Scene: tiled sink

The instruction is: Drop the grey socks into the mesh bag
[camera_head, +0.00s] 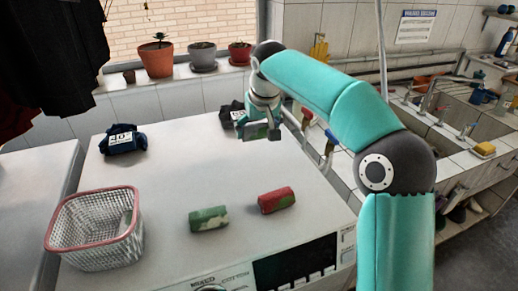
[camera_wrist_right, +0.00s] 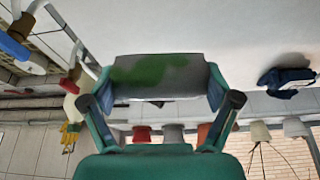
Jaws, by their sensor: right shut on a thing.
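A mesh basket (camera_head: 95,232) with a red rim stands at the front left of the white machine top. A pale shape shows inside it, too unclear to name. My right gripper (camera_head: 262,134) is above the back of the top, far right of the basket. It is shut on a grey roll with a green patch (camera_head: 256,130), likely grey socks, which spans both fingers in the right wrist view (camera_wrist_right: 152,72). My left gripper is out of view.
A dark blue bundle with a white label (camera_head: 122,139) lies at the back left, and another dark bundle (camera_head: 232,114) is partly behind my right gripper. Potted plants (camera_head: 156,58) line the sill. The middle of the top is clear.

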